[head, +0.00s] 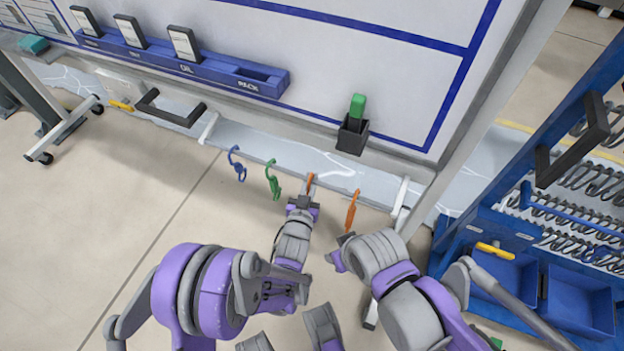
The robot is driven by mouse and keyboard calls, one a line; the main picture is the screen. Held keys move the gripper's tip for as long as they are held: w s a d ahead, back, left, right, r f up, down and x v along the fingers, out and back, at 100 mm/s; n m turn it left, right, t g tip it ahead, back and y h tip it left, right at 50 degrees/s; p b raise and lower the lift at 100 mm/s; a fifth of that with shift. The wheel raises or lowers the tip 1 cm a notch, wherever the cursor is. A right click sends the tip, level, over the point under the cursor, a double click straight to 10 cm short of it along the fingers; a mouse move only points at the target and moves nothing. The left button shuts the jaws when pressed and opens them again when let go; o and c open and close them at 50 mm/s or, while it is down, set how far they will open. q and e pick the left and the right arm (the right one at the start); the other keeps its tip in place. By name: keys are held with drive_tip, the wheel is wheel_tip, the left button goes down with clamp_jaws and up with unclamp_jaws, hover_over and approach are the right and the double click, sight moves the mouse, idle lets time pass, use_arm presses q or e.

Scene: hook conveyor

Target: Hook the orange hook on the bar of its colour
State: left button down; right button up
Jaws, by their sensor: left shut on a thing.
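An orange hook (309,181) is at the tip of my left gripper (304,198), which is shut on it, close to the pale rail (255,158) under the whiteboard. The gripper hides part of this hook, and I cannot tell whether it touches the rail. A second orange hook (351,210) hangs to the right, apart from the gripper. A green hook (273,180) and a blue hook (237,164) hang to the left. I cannot make out a separate orange bar. My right gripper (338,250) is below the second orange hook; its jaws are unclear.
The whiteboard (330,60) stands behind, with a blue holder rack (185,60) and a black cup (352,135) with a green item. A blue rack with several grey coils (590,180) and bins (580,300) stands at right. Open floor (110,220) lies at left.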

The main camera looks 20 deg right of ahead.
use_arm(q)
wheel_tip(320, 180, up, 4)
drive_tip(key=shift+s+a+f+t+h, duration=0.1)
drive_tip(key=shift+f+t+h, duration=0.05)
drive_tip(key=shift+t+h, duration=0.45)
drive_tip(key=shift+s+a+f, duration=0.1)
drive_tip(key=shift+s+a, duration=0.25)
drive_tip(key=shift+s, duration=0.1)
drive_tip(key=shift+s+a+b, duration=0.3)
drive_tip(key=shift+b, duration=0.05)
drive_tip(key=v, duration=0.2)
drive_tip(key=b, duration=0.5)
approach(309, 180)
drive_tip(key=shift+s+a+r+b, duration=0.2)
drive_tip(key=shift+s+a+b, duration=0.1)
drive_tip(key=shift+s+b, duration=0.15)
drive_tip(key=shift+s+a+r+b, duration=0.2)
drive_tip(key=shift+s+a+b, duration=0.1)
drive_tip(key=shift+s, duration=0.2)
